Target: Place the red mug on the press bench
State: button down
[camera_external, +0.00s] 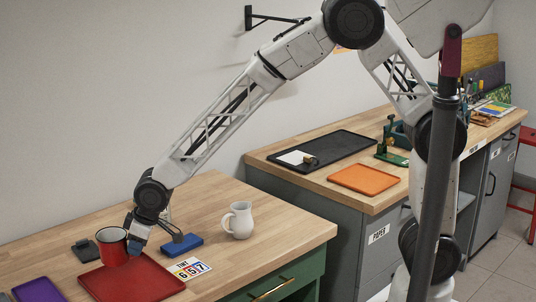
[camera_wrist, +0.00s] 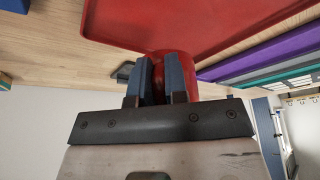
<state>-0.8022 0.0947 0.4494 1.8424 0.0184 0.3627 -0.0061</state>
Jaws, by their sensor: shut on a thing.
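The red mug (camera_external: 112,248), with a pale rim and dark inside, is upright at the back edge of the red tray (camera_external: 135,280). I cannot tell if its base touches the tray. My gripper (camera_external: 137,238) is shut on the mug at its right side. In the wrist view the blue fingers (camera_wrist: 160,85) pinch the red mug (camera_wrist: 178,62), and its grasped part is mostly hidden. A grey bench (camera_external: 300,178) with a wooden top stands behind to the right, with a small green press-like device (camera_external: 391,145) on it.
On the front wooden table are a white jug (camera_external: 238,220), a blue block (camera_external: 182,245), a number card (camera_external: 189,268), a dark small object (camera_external: 86,250) and a purple tray (camera_external: 38,290). The grey bench holds a black tray (camera_external: 340,146) and an orange tray (camera_external: 363,179).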

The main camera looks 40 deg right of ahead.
dwell(0.8)
jog(key=w+d+r+m+t+h, duration=0.15)
jog(key=w+d+r, duration=0.25)
jog(key=w+d, duration=0.8)
jog(key=w+d+r+m+g, duration=0.1)
jog(key=w+d+r+m, duration=0.25)
jog(key=w+d, duration=0.8)
jog(key=w+d+r+m, duration=0.1)
jog(key=w+d+r, duration=0.1)
jog(key=d, duration=0.9)
jog(key=w+d+r+m+h, duration=0.1)
jog(key=w+d+r, duration=0.2)
jog(key=d, duration=0.7)
jog(key=w+d+r+m+h, duration=0.1)
jog(key=w+d+r+m, duration=0.1)
jog(key=d, duration=0.9)
jog(key=shift+w+d+r+t, duration=0.15)
jog(key=shift+w+d+t, duration=0.2)
jog(key=shift+t, duration=0.1)
jog(key=shift+a, duration=0.1)
